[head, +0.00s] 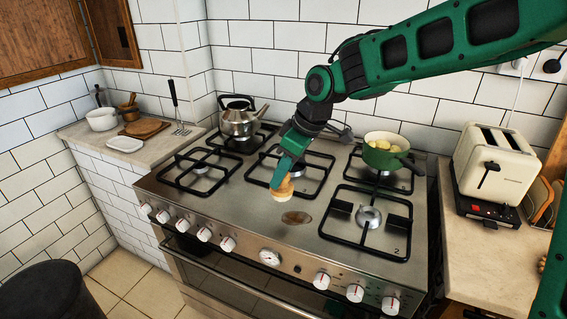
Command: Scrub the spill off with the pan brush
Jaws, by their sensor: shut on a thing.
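The spill (296,218) is a brown oval patch on the bare steel front of the stove top (232,214), between the middle and right burner grates. The pan brush (284,190) has a tan wooden body with a pale lower edge. My gripper (285,178) is shut on the brush and points down, just left of and behind the spill. The brush is close to the steel; I cannot tell whether it touches. The green fingers hide the upper part of the brush.
Black grates (366,222) stand on both sides. A green pot (386,152) with pale yellow contents sits on the back right burner, a steel kettle (240,120) on the back left. A toaster (494,165) stands on the right counter. Knobs (270,257) line the front.

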